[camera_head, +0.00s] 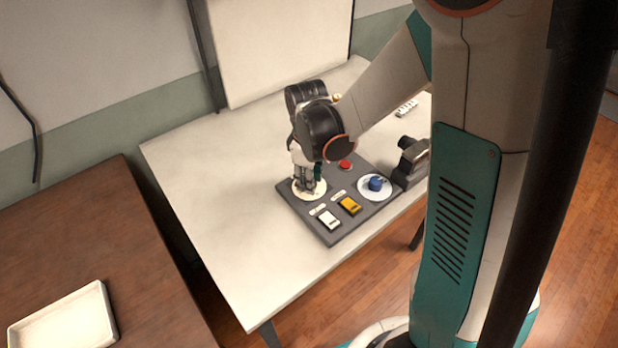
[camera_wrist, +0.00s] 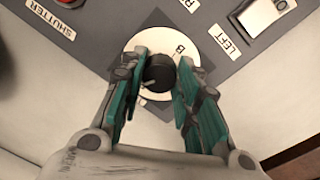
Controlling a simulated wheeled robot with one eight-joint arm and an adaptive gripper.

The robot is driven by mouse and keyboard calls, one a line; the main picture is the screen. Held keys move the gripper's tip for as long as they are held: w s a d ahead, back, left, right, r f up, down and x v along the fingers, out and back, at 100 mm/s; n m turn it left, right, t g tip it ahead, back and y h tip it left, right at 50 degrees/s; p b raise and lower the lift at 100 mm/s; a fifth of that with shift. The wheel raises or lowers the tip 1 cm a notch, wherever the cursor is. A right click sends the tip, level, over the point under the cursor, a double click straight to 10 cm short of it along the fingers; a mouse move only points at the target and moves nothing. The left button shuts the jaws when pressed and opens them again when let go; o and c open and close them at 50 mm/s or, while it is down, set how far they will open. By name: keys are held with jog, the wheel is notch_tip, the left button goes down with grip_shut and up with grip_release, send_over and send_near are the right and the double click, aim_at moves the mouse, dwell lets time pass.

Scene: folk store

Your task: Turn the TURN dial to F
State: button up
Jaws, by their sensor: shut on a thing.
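The dial is a black knob (camera_wrist: 158,72) on a round cream plate (camera_wrist: 128,50). A letter B shows on the plate near its upper right in the wrist view; no F is readable, and part of the plate is hidden by my fingers. My gripper (camera_wrist: 160,80) has its two green-lined fingers on either side of the knob, shut on it. In the head view my gripper (camera_head: 309,186) points down at the same cream plate (camera_head: 298,193) on the left corner of the grey panel (camera_head: 333,236). The knob itself is hidden there.
The panel also bears a white switch (camera_head: 328,219), a yellow switch (camera_head: 350,206), a blue knob (camera_head: 376,183) on a white plate and a red button (camera_head: 345,165). A dark device (camera_head: 411,160) stands beside the panel. The table's left side (camera_head: 215,190) is clear.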

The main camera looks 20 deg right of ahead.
jog(key=n, duration=0.5)
dwell(0.6)
jog(key=o, duration=1.1)
jog(key=shift+r, duration=0.1)
jog(key=r, duration=1.1)
jog(key=shift+s+r, duration=0.35)
jog(key=shift+r, duration=0.05)
jog(key=shift+s, duration=0.1)
